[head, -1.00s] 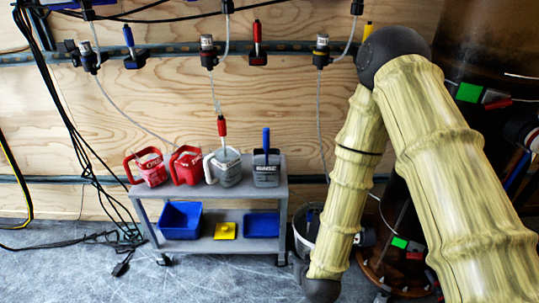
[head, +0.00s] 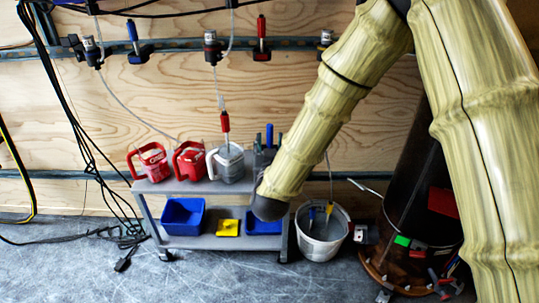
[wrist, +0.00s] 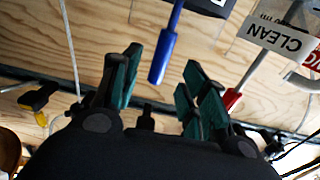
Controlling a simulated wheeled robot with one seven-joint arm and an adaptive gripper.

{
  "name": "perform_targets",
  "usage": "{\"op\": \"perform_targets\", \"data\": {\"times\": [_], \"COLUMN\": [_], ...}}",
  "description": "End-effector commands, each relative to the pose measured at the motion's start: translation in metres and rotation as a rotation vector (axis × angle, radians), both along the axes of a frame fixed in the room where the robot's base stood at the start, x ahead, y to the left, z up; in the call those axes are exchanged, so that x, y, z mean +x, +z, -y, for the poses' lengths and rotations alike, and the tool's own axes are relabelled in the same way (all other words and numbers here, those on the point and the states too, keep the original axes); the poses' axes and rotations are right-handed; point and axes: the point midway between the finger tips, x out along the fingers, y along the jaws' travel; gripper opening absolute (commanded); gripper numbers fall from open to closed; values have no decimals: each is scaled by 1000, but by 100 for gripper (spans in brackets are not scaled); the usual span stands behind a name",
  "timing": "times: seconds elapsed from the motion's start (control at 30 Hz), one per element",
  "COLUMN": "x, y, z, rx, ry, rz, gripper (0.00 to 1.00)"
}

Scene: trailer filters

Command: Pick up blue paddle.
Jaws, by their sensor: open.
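The blue paddle's handle (head: 269,134) sticks up at the right end of the grey cart's top shelf, its lower part hidden by my arm. In the wrist view the blue handle (wrist: 165,50) hangs down from the top edge, as this view looks upside down. My gripper (wrist: 162,66) is open, its green-padded fingers on either side of the handle in the picture. I cannot tell how far the handle is in depth. Nothing is held. In the head view my gripper is mostly hidden behind my arm.
The cart (head: 222,187) also bears two red jugs and a whitish jug (head: 229,163) with a red-handled tool. Blue bins (head: 183,217) and a yellow item (head: 228,228) sit below. A white bucket (head: 321,240) and dark drum (head: 415,190) stand right. Hoses hang from the wall rail.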

Motion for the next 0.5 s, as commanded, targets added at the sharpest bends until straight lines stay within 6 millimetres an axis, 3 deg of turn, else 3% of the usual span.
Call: {"op": "perform_targets", "data": {"times": [0.23,0.5], "x": [15,48], "y": [1,6], "z": [1,0], "rx": [0,1], "ry": [-1,1], "rz": [1,-1], "gripper": [44,44]}}
